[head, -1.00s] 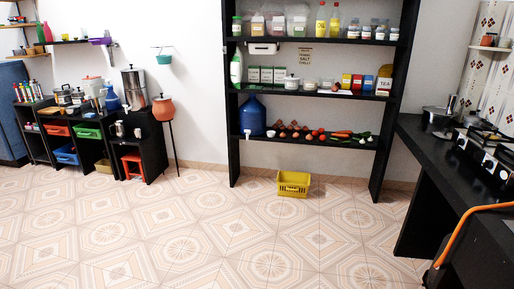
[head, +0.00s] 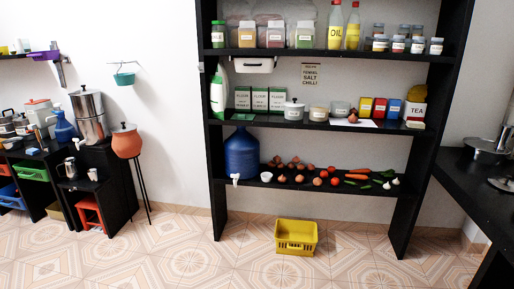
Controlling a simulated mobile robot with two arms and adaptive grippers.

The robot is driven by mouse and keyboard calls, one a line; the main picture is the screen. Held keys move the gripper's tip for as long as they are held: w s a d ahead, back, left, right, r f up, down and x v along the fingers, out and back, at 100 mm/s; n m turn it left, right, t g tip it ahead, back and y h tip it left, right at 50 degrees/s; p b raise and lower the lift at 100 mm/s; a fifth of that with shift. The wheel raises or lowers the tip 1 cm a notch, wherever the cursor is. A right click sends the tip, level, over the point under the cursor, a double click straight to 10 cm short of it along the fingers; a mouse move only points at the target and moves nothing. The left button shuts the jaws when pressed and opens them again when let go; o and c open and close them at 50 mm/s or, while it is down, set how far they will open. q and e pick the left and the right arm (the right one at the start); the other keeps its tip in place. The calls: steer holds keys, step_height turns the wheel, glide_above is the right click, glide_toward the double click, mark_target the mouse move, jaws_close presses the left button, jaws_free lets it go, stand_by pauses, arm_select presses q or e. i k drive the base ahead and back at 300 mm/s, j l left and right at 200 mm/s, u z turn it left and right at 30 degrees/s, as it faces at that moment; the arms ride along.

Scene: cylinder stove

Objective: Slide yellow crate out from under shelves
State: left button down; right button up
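The yellow crate (head: 296,238) sits upright on the tiled floor below the lowest board of the black shelves (head: 405,200). It looks empty, with slotted sides. It stands between the two shelf uprights, with floor to its left and right. Neither of my grippers shows in the head view, and nothing touches the crate.
The lowest shelf holds a blue water container (head: 241,158) and loose vegetables. A black counter (head: 478,190) stands at the right. Low black cabinets and an orange pot (head: 127,142) on a stand are at the left. The floor (head: 180,255) before the shelves is clear.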

mark_target(297, 238)
steer(key=i+z, duration=0.15)
steer(key=i, duration=0.5)
steer(key=i+j+z, duration=0.1)
steer(key=i, duration=0.5)
steer(key=i+j+z, duration=0.15)
steer(key=i, duration=0.45)
steer(key=i+j, duration=0.05)
steer(key=j, duration=0.1)
